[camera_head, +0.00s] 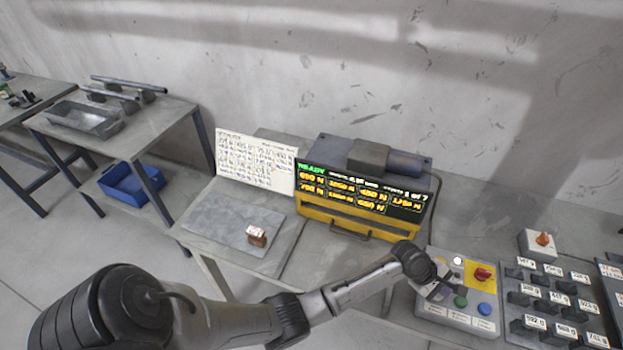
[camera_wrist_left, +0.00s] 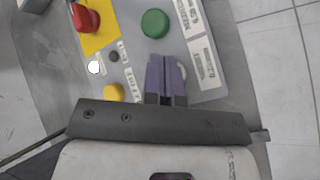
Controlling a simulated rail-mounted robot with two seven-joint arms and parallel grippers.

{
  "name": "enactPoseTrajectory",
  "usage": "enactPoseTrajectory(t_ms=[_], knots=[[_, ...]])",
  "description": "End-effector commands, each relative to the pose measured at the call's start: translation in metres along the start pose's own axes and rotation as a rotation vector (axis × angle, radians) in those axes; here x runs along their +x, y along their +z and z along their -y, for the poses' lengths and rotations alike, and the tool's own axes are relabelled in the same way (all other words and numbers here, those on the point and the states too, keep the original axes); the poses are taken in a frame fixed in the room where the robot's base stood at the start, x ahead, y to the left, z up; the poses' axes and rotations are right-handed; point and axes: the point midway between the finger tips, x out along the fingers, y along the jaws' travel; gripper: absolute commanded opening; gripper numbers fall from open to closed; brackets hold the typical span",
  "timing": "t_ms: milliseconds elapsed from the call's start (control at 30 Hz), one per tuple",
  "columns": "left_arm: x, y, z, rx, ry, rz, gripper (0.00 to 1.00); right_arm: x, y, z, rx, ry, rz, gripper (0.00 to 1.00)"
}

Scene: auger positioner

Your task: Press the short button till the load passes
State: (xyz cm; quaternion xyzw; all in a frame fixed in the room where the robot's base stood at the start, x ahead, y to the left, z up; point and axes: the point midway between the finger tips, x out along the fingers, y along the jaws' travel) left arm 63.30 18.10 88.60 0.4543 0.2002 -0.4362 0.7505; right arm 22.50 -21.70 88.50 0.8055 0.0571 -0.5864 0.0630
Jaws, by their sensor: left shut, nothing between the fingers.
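The control panel (camera_head: 458,318) is a grey box at the lower right with a red knob (camera_head: 482,274) on a yellow plate, a green button (camera_head: 460,301) and a blue button (camera_head: 485,309). My left gripper (camera_head: 438,291) is over its left part. In the wrist view the shut, empty fingers (camera_wrist_left: 166,72) point at the panel, beside the green button (camera_wrist_left: 155,22). A pale round edge (camera_wrist_left: 183,71) shows partly behind them; I cannot tell whether they touch it. The button labels are too small to read. A brown block (camera_head: 257,237) sits on a grey plate (camera_head: 213,226). My right gripper is not in view.
Labelled dark weights (camera_head: 550,300) stand right of the panel. A blue bin (camera_head: 131,186) is at left.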

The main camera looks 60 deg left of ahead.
Motion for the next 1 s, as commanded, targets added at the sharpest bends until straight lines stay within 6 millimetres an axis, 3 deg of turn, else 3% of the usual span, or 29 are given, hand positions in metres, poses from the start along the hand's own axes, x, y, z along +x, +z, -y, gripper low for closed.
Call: enactPoseTrajectory(t_ms=[1000], knots=[[0.0063,-0.0047,0.0047,0.0,0.0,0.0,0.0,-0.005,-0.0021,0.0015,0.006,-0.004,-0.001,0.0]])
